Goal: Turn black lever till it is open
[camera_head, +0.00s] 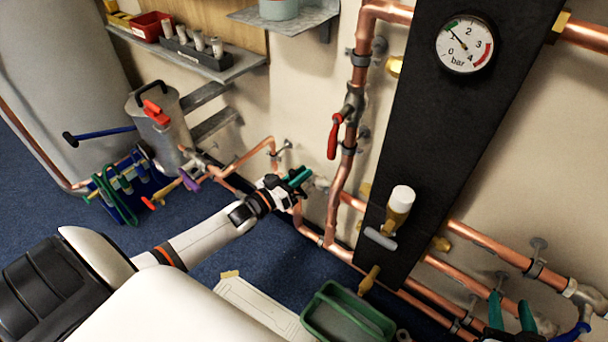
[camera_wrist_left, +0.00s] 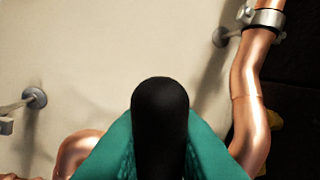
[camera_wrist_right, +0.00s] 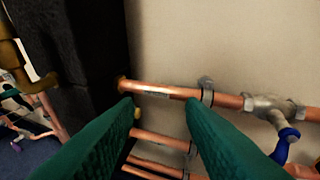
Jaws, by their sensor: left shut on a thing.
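The black lever (camera_wrist_left: 160,125) stands between the green fingers of my left gripper (camera_wrist_left: 162,165) in the left wrist view. In the head view my left gripper (camera_head: 297,182) is at the copper pipework left of the black panel, beside a grey fitting (camera_head: 321,184); the lever is mostly hidden there by the fingers. My left gripper is shut on the lever. My right gripper (camera_head: 510,314) shows at the lower right of the head view. Its green fingers are apart and empty in the right wrist view (camera_wrist_right: 165,115), in front of the wall and pipes.
A red lever (camera_head: 334,136) hangs on the vertical pipe. The black panel (camera_head: 440,130) carries a pressure gauge (camera_head: 465,46) and a white-capped brass part (camera_head: 400,205). A green bin (camera_head: 345,312) is on the floor below. A blue-handled valve (camera_wrist_right: 285,145) is on the right pipes.

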